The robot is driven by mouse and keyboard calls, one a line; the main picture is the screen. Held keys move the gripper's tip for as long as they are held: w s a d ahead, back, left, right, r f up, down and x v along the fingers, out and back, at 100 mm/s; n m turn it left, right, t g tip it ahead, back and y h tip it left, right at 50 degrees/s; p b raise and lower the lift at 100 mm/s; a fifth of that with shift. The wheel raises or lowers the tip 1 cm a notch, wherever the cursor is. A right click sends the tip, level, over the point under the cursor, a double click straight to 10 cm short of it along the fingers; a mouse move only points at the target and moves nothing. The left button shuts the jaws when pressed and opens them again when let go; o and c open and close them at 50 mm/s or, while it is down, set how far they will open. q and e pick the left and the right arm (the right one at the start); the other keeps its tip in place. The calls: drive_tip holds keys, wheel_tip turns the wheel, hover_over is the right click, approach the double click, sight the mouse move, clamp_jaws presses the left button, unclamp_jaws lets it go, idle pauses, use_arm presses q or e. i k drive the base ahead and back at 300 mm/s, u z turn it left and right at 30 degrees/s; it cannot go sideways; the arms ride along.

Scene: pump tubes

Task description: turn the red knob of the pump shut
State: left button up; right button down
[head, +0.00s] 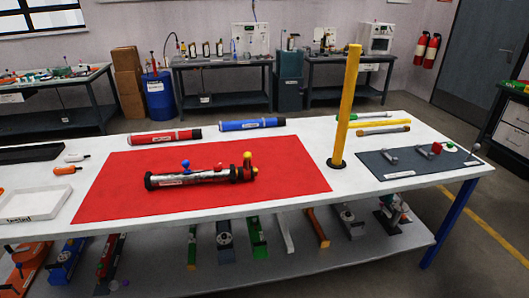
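The pump (200,178), a dark tube with a pale label, lies on its side on the red mat (290,178) on the white table. A blue ball knob (185,163) stands up from its middle. Near its right end are a yellow ball (247,155) and a red part (248,169); a small red spot (220,165) shows on top, left of these. I cannot tell which red part is the knob or how far it is turned. Neither of my grippers is in view.
A red tube (163,137) and a blue tube (251,124) lie behind the mat. A tall yellow post (347,110) stands right of it. A grey mat (400,172) with small parts lies further right, a white tray (35,204) at left. The mat around the pump is clear.

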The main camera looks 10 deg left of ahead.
sight(217, 166)
drive_tip(key=z, duration=0.3)
drive_tip(key=i, duration=1.25)
drive_tip(key=u, duration=0.4)
